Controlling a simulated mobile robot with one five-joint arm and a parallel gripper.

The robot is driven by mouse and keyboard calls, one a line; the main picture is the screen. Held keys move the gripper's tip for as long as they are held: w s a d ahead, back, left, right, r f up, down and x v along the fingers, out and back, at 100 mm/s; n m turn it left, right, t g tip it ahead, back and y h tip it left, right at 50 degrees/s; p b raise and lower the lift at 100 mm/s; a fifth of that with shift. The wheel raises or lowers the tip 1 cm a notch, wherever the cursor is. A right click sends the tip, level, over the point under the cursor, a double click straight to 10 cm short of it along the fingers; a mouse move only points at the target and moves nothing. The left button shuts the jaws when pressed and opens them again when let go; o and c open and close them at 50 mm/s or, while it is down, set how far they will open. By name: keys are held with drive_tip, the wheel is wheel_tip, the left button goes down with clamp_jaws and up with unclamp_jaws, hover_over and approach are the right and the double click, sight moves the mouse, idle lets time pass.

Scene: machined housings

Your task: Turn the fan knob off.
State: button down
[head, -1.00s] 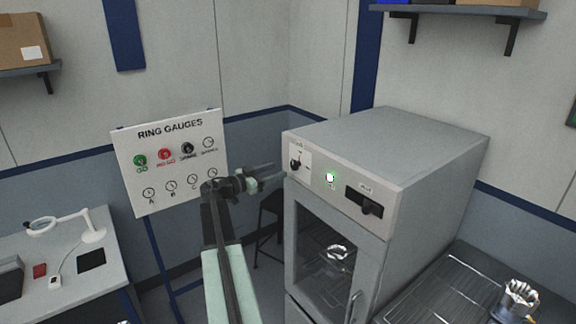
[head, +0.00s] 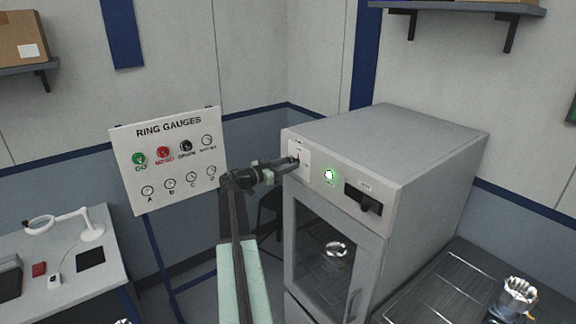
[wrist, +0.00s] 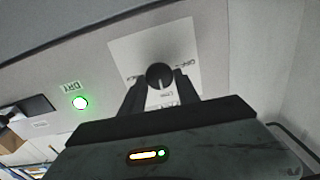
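A round black knob (wrist: 160,76) with a pale pointer line sits on a white label plate (wrist: 148,47) on the front of a grey oven-like cabinet (head: 400,150). The pointer line points down in the wrist view. The plate's lettering is partly hidden and too small to read surely. My gripper (wrist: 161,88) is at the plate, with one finger on each side of the knob. The fingers look apart, and I cannot tell whether they touch the knob. In the head view my gripper (head: 291,163) covers most of the knob.
A lit green lamp (head: 329,175) marked DRY and a black switch (head: 364,199) lie right of the plate. The cabinet's glass door (head: 325,255) is below. A RING GAUGES board (head: 168,160) stands left, behind my arm. A wire-topped bench (head: 440,290) is at right.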

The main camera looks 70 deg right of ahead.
drive_tip(key=n, duration=0.3)
drive_tip(key=shift+w+d+n, duration=0.1)
drive_tip(key=shift+w+n, duration=0.05)
drive_tip(key=shift+n, duration=0.25)
drive_tip(key=n, duration=0.5)
drive_tip(key=shift+w+n, duration=0.1)
drive_tip(key=shift+n, duration=0.2)
drive_tip(key=n, duration=0.4)
drive_tip(key=shift+d+f+n, duration=0.1)
drive_tip(key=shift+n, duration=2.4)
